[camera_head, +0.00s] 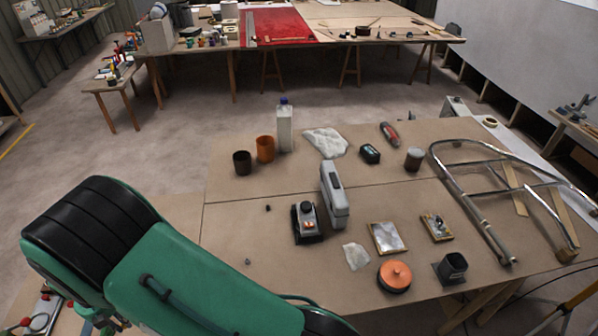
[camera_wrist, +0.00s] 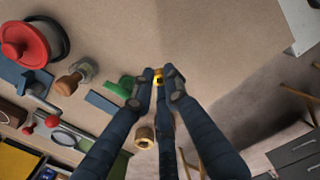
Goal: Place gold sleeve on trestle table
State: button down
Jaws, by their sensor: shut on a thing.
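My gripper (camera_wrist: 160,82) shows in the wrist view, its dark blue fingers closed together at the tips. A small gold sleeve (camera_wrist: 158,75) is pinched between the fingertips, mostly hidden by them. In the head view my gripper and the sleeve are out of sight. A brown-topped trestle table (camera_head: 300,235) fills the middle and right of the head view, with many objects on it. Bare brown surface shows at its left front and between the objects.
A second brass-coloured ring (camera_wrist: 144,137) shows beside the fingers. A red-lidded pot (camera_wrist: 30,40), a wooden-handled tool (camera_wrist: 72,80) and a green piece (camera_wrist: 124,86) lie left. On the table stand a white bottle (camera_head: 285,128), grey device (camera_head: 334,197) and bent tube frame (camera_head: 470,200).

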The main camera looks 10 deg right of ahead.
jog(key=w+d+m, duration=0.2)
jog(key=w+d, duration=0.2)
jog(key=d, duration=0.1)
jog(key=w+d+m+b, duration=0.1)
jog(key=w+d+m, duration=0.1)
jog(key=w+d, duration=0.3)
jog(key=w+d+m+b, duration=0.1)
jog(key=w+d+m, duration=0.1)
jog(key=w+d, duration=0.3)
jog(key=shift+w+d, duration=0.25)
jog(key=shift+d, duration=0.35)
jog(key=w+d+m+b, duration=0.1)
jog(key=w+d+m, duration=0.1)
jog(key=d, duration=0.4)
jog(key=w+d+m+b, duration=0.1)
jog(key=w+d+m, duration=0.1)
jog(key=w+d, duration=0.2)
jog(key=w+d+m+b, duration=0.1)
jog(key=w+d+m, duration=0.1)
jog(key=d, duration=0.8)
jog(key=shift+w+d, duration=0.2)
jog(key=shift+w, duration=0.35)
jog(key=shift+w+a, duration=0.1)
jog(key=shift+w, duration=0.05)
jog(key=b, duration=0.2)
send_over(223, 233)
jog(key=shift+w+f, duration=0.15)
jog(key=shift+f, duration=0.65)
jog(key=shift+f, duration=0.1)
